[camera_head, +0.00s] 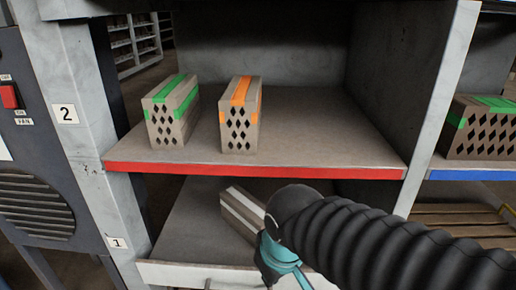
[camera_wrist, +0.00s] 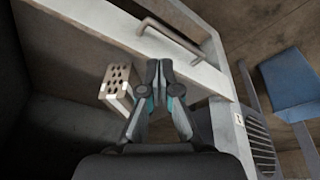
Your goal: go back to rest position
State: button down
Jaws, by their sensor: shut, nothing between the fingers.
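My gripper shows in the head view at the bottom, in front of the lower shelf, partly hidden by my black ribbed arm. In the wrist view its fingertips (camera_wrist: 159,70) meet, shut and empty. A hollow brick with white stripes (camera_head: 241,212) lies on the lower shelf just behind my gripper; my arm hides part of it. It also shows in the wrist view (camera_wrist: 117,88), left of the fingers and apart from them. On the upper, red-edged shelf (camera_head: 310,140) stand a green-striped brick (camera_head: 172,112) and an orange-striped brick (camera_head: 240,116), side by side.
A grey post (camera_head: 82,140) with labels 2 and 1 bounds the shelves on the left, beside a dark cabinet (camera_head: 35,140) with a red switch. A blue-edged shelf (camera_head: 475,174) at right holds another green-striped brick (camera_head: 482,128). The upper shelf's right half is clear.

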jog(key=s+d+r+m+t, duration=0.1)
jog(key=d+m, duration=0.2)
jog(key=d, duration=0.3)
jog(key=s+d+r+m+t+h, duration=0.1)
jog(key=d+r+m, duration=0.1)
jog(key=d, duration=0.5)
jog(key=shift+d+r+m+t, duration=0.15)
jog(key=shift+r+m+t, duration=0.15)
jog(key=shift+m, duration=0.6)
jog(key=shift+s+d, duration=0.1)
